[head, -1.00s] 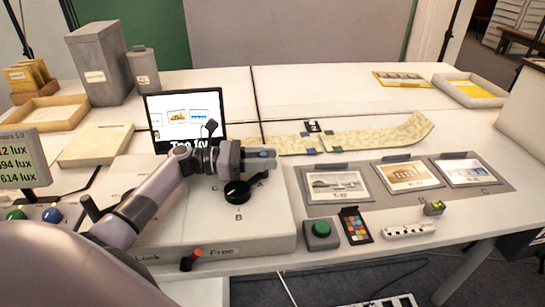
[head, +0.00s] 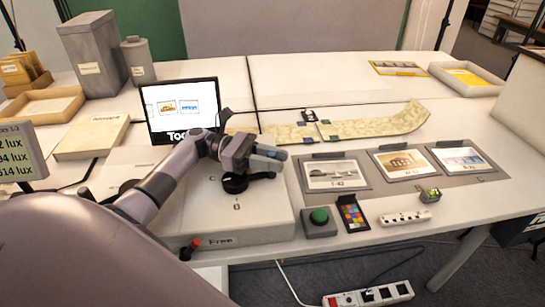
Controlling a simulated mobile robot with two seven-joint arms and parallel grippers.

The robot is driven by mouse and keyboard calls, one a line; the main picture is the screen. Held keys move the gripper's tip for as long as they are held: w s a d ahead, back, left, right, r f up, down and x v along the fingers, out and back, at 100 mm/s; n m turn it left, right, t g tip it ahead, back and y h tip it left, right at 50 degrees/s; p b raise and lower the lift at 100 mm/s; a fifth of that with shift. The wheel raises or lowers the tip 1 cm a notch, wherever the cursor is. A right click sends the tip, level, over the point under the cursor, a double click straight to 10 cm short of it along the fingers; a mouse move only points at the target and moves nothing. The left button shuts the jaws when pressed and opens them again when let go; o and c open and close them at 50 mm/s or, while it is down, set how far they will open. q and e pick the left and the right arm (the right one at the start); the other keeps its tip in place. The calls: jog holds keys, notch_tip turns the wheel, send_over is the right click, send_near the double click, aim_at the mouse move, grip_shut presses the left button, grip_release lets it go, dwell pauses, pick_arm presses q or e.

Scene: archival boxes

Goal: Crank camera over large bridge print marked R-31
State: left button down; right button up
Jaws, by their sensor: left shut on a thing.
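My left gripper (head: 266,163) is shut at the black crank (head: 235,184) on top of the pale box-like unit (head: 215,222); the fingers hide the grip of the crank handle. Three framed prints lie on a grey mat at the right: a grey one (head: 333,174) at the left, an orange-brown building or bridge print (head: 402,163) in the middle and a blue one (head: 462,158) at the right. Their labels are too small to read surely. The monitor (head: 180,107) shows an orange and a blue picture above partly hidden text beginning "Too". My right gripper is not in view.
A red-tipped lever (head: 190,247) sits by the label "Free". A curved patterned strip (head: 375,125) lies behind the prints.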

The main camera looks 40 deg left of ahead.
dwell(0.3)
pick_arm(q)
jog(key=c, duration=1)
grip_release()
jog(key=shift+s+a, duration=0.1)
jog(key=shift+r, duration=0.55)
notch_tip(320, 180, up, 19)
jog(key=shift+f+p, duration=0.1)
jog(key=shift+p, duration=1.05)
